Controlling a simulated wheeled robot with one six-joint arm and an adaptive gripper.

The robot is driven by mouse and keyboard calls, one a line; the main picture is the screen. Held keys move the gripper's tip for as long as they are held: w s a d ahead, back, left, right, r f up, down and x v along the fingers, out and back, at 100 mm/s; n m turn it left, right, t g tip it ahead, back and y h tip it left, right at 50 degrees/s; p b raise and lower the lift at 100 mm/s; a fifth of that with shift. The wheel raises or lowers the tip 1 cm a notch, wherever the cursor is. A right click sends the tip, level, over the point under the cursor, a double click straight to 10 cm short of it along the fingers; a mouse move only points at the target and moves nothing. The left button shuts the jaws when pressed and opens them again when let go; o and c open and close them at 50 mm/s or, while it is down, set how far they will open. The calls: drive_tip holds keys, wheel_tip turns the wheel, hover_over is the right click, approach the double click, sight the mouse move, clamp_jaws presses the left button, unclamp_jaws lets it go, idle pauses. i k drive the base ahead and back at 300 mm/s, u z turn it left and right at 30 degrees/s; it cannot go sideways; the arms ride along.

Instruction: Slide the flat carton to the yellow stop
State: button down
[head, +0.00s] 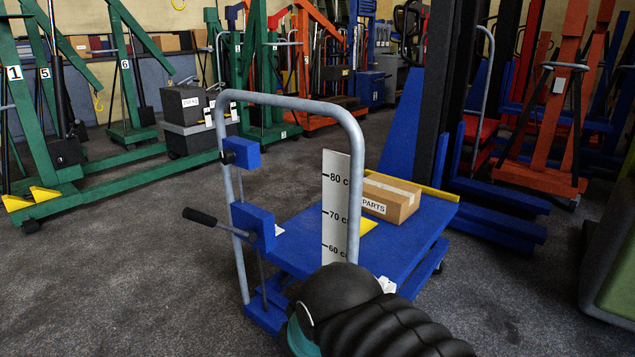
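The flat carton (402,205) is a brown cardboard box with pale tape and a "PARTS" label. It lies on the blue platform (420,232) of the trolley jack, near the far side. The yellow stop (441,193) is a low strip along the platform's far edge, just behind the carton. I cannot tell whether the two touch. A yellow patch (369,226) lies on the platform in front of the carton, partly hidden by the scale plate. My black ribbed arm fills the bottom middle. My gripper's fingers do not show.
The trolley's grey tube handle (291,101) and an upright centimetre scale plate (335,205) stand before the platform. A black-gripped lever (200,216) sticks out left. A blue lift (400,130) stands close behind.

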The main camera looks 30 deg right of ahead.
sight(391, 200)
drive_tip(key=z, duration=1.5)
drive_tip(key=k, duration=0.35)
drive_tip(key=z, duration=1.2)
drive_tip(key=i, duration=1.9)
drive_tip(key=u, duration=1.05)
drive_tip(key=i, duration=1)
drive_tip(key=u, duration=1.35)
drive_tip(key=i, duration=0.35)
drive_tip(key=u, duration=0.3)
